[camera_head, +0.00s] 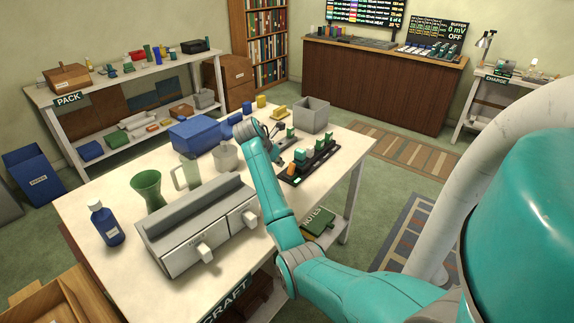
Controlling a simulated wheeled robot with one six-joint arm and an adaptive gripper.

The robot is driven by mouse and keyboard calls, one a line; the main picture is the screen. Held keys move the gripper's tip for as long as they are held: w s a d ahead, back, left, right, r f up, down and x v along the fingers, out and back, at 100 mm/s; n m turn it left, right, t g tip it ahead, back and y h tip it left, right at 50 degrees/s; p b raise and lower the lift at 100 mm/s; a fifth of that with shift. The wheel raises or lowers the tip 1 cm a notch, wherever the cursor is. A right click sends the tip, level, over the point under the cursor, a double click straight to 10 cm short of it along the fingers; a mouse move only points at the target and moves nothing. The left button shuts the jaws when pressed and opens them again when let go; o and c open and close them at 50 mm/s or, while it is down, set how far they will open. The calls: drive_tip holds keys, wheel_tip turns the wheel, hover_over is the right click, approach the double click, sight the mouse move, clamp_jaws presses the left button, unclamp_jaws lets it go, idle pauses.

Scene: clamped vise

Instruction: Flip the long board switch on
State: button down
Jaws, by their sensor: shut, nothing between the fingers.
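The long board (322,167) is a dark strip on the right part of the white worktable, carrying several small blocks in green, orange and pale colours. Which of these is its switch is too small to tell. My gripper (277,157) is at the end of the teal arm, just left of the board's far part. It is shut and empty. Whether its fingertips touch the board cannot be told. My wrist and forearm pass in front of the table left of the board.
A grey open bin (312,114) stands behind the board, and a blue box (198,133) to its left. A green vase (147,188), a blue bottle (106,224) and a grey drawer unit (197,225) occupy the table's left and front. Bare tabletop lies right of the board.

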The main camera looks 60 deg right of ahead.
wheel_tip(320, 180, up, 10)
drive_tip(key=d, duration=0.1)
drive_tip(key=shift+s+d, duration=0.2)
drive_tip(key=shift+d, duration=0.05)
drive_tip(key=shift+f, duration=0.15)
idle(0.5)
